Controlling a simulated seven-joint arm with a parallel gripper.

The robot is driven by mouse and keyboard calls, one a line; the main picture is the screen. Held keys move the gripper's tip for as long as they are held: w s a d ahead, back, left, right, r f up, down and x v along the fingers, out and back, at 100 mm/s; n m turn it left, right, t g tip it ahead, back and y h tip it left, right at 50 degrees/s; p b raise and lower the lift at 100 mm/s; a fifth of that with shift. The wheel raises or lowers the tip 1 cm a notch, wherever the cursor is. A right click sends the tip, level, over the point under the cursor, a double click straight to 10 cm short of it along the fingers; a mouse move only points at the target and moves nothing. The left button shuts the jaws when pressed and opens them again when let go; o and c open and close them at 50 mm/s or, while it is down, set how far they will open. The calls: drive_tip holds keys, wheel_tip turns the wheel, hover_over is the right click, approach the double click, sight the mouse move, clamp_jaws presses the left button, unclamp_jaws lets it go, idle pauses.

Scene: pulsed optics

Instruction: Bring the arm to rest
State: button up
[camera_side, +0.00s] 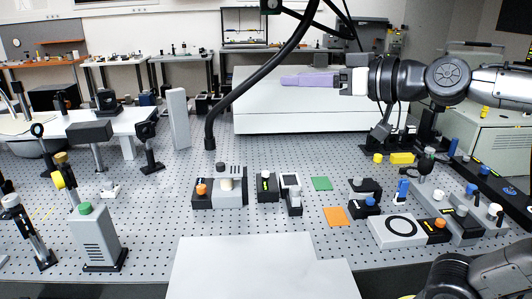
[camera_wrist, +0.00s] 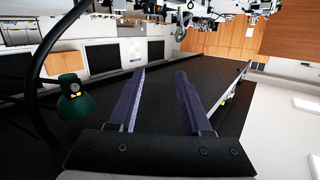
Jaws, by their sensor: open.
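My gripper (camera_side: 286,80) is at the upper middle right of the side view, high above the optical table (camera_side: 300,222). Its purple fingers point left and lie about level. In the wrist view, the two fingers of my gripper (camera_wrist: 161,72) stand apart with nothing between them, so it is open and empty. The arm reaches in from the right edge of the side view and touches nothing on the table.
A black flexible hose (camera_side: 250,85) curves down left of my gripper. A green square (camera_side: 321,183) and an orange square (camera_side: 336,216) lie on the table among several optical mounts. A grey stage with a black ring (camera_side: 386,230) stands at right. Air around the fingers looks free.

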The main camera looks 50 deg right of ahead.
drive_tip(key=s+d+f+g, duration=0.1)
drive_tip(key=s+f+g, duration=0.4)
drive_tip(key=s+f, duration=0.3)
drive_tip(key=s+d+f+g+h, duration=0.1)
drive_tip(key=s+f+g, duration=0.4)
drive_tip(key=f, duration=1)
drive_tip(key=s, duration=0.3)
drive_tip(key=shift+f+g, duration=0.15)
drive_tip(key=shift+g, duration=0.25)
